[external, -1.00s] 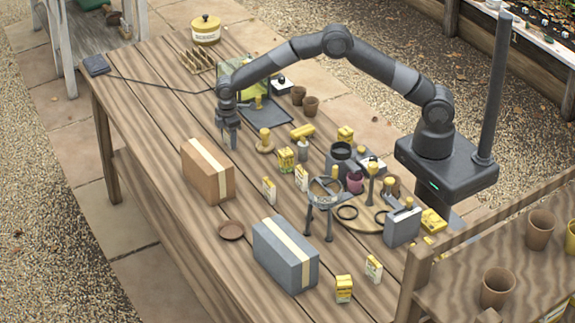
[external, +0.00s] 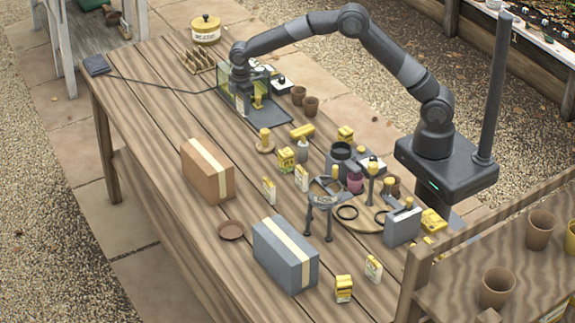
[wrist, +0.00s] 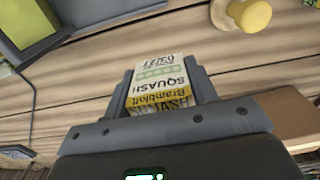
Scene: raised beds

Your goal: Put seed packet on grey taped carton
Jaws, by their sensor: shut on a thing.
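A seed packet (wrist: 160,84), cream and yellow with squash lettering, sits between the two fingers of my gripper (wrist: 160,78) in the wrist view. My gripper is shut on it. In the external view my gripper (external: 241,86) is at the far part of the bench, beside or over a clear-sided yellowish box. The grey taped carton (external: 298,270), with a cream tape strip, stands upright at the near side of the bench, well away from my gripper. Its top looks clear.
A brown taped carton (external: 202,178) stands between my gripper and the grey carton. A brown saucer (external: 231,230) lies between the cartons. Several small packets, pots and a tripod stand (external: 325,190) crowd the right side. The bench's left part is mostly bare.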

